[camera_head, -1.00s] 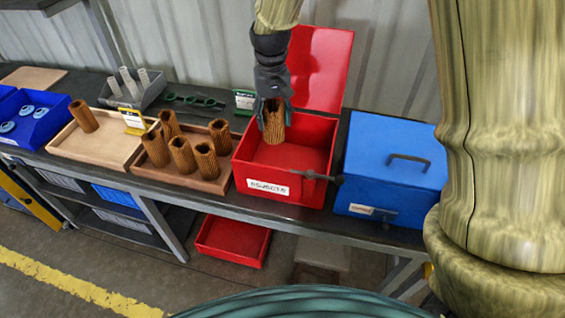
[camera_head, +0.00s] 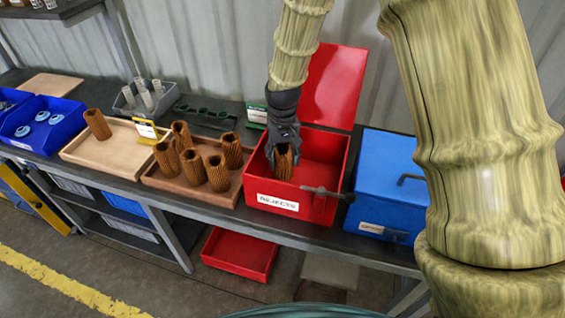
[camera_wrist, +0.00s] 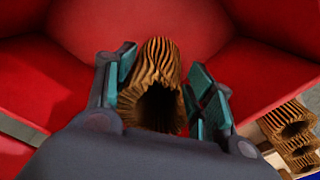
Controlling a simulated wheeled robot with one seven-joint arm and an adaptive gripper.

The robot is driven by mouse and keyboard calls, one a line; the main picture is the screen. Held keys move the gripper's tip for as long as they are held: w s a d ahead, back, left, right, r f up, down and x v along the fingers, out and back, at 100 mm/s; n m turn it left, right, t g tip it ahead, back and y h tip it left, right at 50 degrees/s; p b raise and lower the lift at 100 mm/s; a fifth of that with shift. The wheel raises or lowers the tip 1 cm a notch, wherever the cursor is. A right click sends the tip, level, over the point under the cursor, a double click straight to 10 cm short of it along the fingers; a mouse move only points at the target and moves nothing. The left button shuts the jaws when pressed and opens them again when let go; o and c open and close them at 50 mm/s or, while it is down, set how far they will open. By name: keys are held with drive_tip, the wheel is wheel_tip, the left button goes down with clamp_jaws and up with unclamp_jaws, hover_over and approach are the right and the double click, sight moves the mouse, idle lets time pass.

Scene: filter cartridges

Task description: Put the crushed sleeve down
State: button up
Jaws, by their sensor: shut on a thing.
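The crushed sleeve (camera_head: 284,163) is a brown pleated tube with a bent-in rim. My gripper (camera_head: 285,146) is shut on it and holds it inside the open red box (camera_head: 316,205), toward the left of the box. In the wrist view the sleeve (camera_wrist: 158,88) sits between the two teal finger pads of my gripper (camera_wrist: 165,100), with red walls around it. Whether the sleeve touches the box floor cannot be told.
A wooden tray (camera_head: 190,194) with several brown sleeves stands left of the red box. A lighter tray (camera_head: 88,157) holds one sleeve. A closed blue box (camera_head: 385,172) stands to the right. The red lid (camera_head: 333,88) stands open behind.

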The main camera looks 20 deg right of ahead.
sight(283, 163)
drive_tip(key=shift+f, duration=1.5)
drive_tip(key=shift+f, duration=0.15)
drive_tip(key=o, duration=1)
drive_tip(key=shift+w, duration=0.1)
drive_tip(key=shift+r+b, duration=1.05)
drive_tip(key=shift+r, duration=5.1)
